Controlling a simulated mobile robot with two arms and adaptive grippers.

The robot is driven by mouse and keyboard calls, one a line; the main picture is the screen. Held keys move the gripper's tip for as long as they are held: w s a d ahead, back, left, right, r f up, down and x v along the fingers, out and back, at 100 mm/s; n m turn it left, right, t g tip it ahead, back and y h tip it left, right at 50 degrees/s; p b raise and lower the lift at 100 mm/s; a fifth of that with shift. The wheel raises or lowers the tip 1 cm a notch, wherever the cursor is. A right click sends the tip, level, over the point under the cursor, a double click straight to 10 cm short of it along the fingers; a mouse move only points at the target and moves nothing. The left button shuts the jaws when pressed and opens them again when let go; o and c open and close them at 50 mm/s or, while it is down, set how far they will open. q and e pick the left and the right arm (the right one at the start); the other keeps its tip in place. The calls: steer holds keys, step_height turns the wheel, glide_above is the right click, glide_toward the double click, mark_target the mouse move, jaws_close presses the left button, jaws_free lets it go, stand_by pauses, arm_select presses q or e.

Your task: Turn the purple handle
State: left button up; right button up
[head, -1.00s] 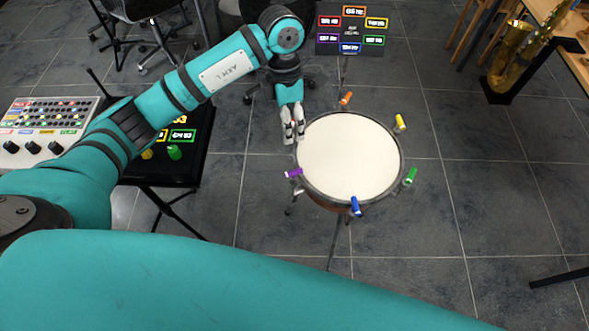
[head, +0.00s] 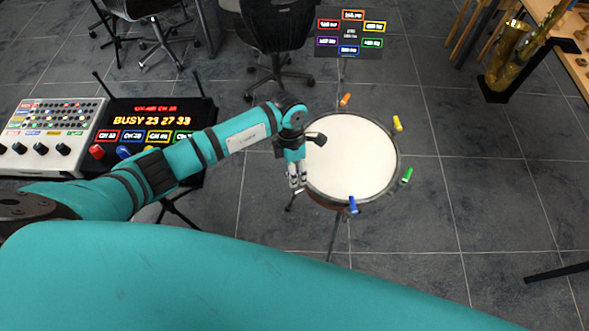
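A round drum (head: 352,158) with a white head stands on a stand, with coloured handles around its rim. The purple handle does not show now; my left gripper (head: 297,179) is at the left rim, over the spot where it showed earlier. The gripper points down and its two pale fingers are close together. I cannot tell whether they are around the purple handle or touching it. My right gripper is out of view.
The rim also has an orange handle (head: 345,99), a yellow handle (head: 397,123), a green handle (head: 407,175) and a blue handle (head: 353,204). A label panel (head: 349,50) stands behind. A mixer (head: 50,135) and lit display box (head: 155,118) are left. A saxophone (head: 508,60) is right.

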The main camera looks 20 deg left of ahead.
arm_select(q)
jaws_close()
stand_by(0.5)
steer(key=n, duration=0.4)
steer(key=shift+s+h, duration=0.1)
steer(key=shift+h, duration=0.3)
steer(key=shift+n+t+p, duration=0.35)
steer(key=shift+n+t, duration=0.15)
steer(key=shift+n, duration=1.3)
